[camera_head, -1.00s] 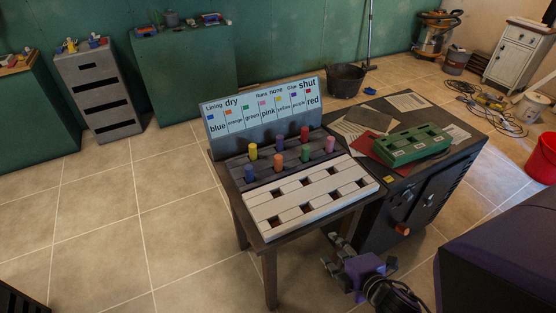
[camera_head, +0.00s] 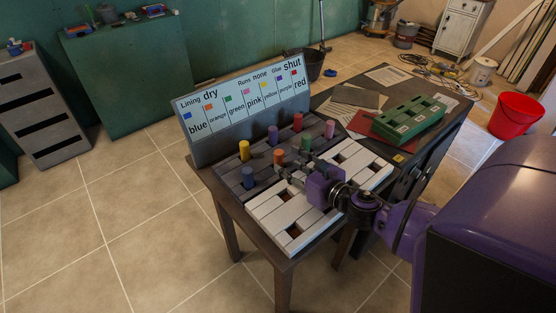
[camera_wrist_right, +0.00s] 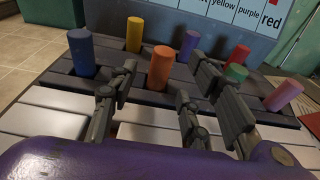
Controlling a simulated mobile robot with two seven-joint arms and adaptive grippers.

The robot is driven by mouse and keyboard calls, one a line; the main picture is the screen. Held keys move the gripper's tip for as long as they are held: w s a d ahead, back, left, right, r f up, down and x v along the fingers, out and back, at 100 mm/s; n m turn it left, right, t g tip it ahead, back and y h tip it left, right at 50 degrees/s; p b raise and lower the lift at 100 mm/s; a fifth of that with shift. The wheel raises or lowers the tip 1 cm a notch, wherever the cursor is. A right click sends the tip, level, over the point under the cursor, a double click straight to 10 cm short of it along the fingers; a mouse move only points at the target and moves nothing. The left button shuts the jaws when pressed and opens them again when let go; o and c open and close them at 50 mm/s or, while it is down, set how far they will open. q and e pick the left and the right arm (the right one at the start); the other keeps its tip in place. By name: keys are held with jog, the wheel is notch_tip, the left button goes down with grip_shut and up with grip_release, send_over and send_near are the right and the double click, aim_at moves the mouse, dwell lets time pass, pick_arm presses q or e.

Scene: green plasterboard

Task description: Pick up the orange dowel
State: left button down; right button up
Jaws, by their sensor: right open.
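The orange dowel (camera_head: 278,157) stands upright in the dark slotted rack (camera_head: 232,181), in the row nearer the white board. It shows whole in the right wrist view (camera_wrist_right: 160,67). My right gripper (camera_head: 291,169) is open and empty, low over the near side of the rack. In the wrist view the orange dowel appears between its two fingers, a little beyond them. Whether a finger touches it I cannot tell. My left gripper is in neither view.
Blue (camera_head: 248,177), yellow (camera_head: 244,150), purple (camera_head: 273,135), green (camera_head: 306,143), red (camera_head: 297,122) and pink (camera_head: 329,129) dowels stand close around. A white board with holes (camera_head: 267,211) lies in front. A label panel (camera_head: 222,121) stands behind.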

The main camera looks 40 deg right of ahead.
aim_at(282, 158)
jog(key=x, duration=0.3)
jog(key=shift+w+d+r, duration=0.1)
jog(key=shift+w+r, duration=0.1)
jog(key=shift+w, duration=0.4)
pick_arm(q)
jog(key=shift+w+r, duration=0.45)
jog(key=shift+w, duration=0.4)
pick_arm(e)
jog(key=c, duration=1)
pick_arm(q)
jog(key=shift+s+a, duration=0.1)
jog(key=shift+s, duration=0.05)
pick_arm(e)
jog(key=shift+c, duration=0.5)
